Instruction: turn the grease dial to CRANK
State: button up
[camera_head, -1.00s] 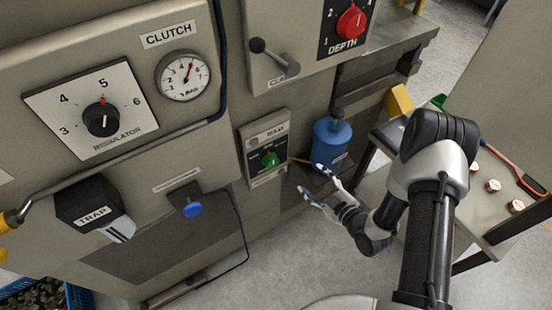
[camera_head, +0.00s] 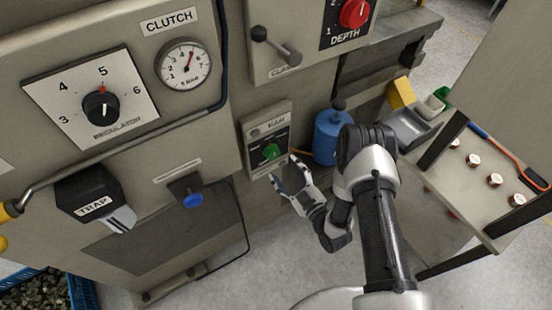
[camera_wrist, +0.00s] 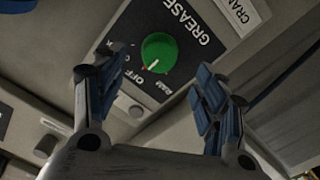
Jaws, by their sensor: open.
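The green grease dial (camera_head: 271,151) sits on a black plate on the machine's front panel. In the wrist view the green knob (camera_wrist: 160,50) shows beside the word GREASE, and its light pointer mark is directed toward OFF. RAM is readable on one side of OFF; lettering on the other side is partly hidden by my left finger. My gripper (camera_head: 284,170) is open, just in front of and below the dial. In the wrist view its fingertips (camera_wrist: 157,72) are on either side of the knob's lower area, with no visible grip on it.
A blue bottle (camera_head: 328,138) stands right of the dial panel, close to my arm. A blue knob (camera_head: 193,200) and the TRAP box (camera_head: 88,195) are to the left. Open floor lies below.

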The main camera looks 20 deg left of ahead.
aim_at(275, 156)
jog(key=b+x, duration=0.1)
jog(key=x, duration=0.5)
jog(key=shift+w+a, duration=0.2)
jog(key=shift+a, duration=0.1)
jog(key=shift+c, duration=0.5)
jog(key=c, duration=1)
